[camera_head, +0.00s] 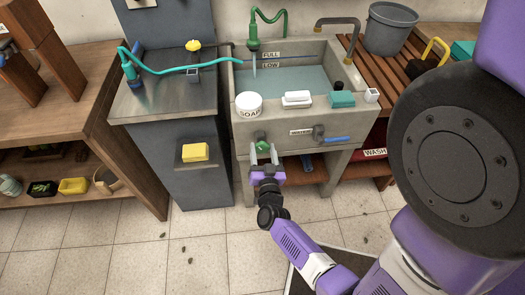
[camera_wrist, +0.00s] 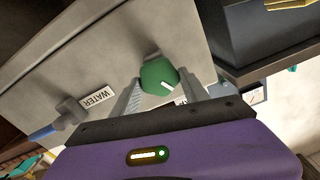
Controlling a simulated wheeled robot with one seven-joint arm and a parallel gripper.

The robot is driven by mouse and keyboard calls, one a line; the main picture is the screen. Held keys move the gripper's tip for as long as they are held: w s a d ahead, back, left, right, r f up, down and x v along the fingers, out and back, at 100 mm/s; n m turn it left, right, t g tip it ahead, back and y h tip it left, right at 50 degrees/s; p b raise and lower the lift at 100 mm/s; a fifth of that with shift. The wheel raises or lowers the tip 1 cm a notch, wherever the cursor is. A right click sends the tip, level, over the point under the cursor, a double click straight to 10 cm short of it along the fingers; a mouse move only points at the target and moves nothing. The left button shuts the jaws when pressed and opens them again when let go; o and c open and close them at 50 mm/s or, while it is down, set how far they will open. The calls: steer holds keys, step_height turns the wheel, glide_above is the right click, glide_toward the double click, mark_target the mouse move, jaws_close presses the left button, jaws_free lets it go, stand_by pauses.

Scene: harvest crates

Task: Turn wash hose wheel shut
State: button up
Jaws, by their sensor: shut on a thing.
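The hose wheel is a small green knob (camera_head: 263,146) low on the front of the grey stone sink (camera_head: 290,125). In the wrist view the green knob (camera_wrist: 158,77) shows a short white mark on its face. My gripper (camera_head: 263,154) is shut on the knob, one finger on each side, and the fingers also show in the wrist view (camera_wrist: 161,92).
A blue-handled tap (camera_head: 335,139) labelled WATER sits right of the knob. Soap (camera_head: 249,104), a white brush (camera_head: 297,98) and a teal block (camera_head: 341,100) stand on the sink's front ledge. A yellow sponge (camera_head: 195,152) is on the cabinet front.

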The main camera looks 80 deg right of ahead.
steer(key=m+b, duration=0.1)
steer(key=m, duration=0.4)
steer(key=shift+s+f+m, duration=0.1)
steer(key=shift+m, duration=0.2)
stand_by(0.4)
steer(key=o, duration=1.4)
steer(key=shift+c, duration=0.2)
steer(key=b+v, duration=0.1)
steer(key=v, duration=0.6)
steer(key=shift+s+a, duration=0.15)
steer(key=shift+a, duration=0.2)
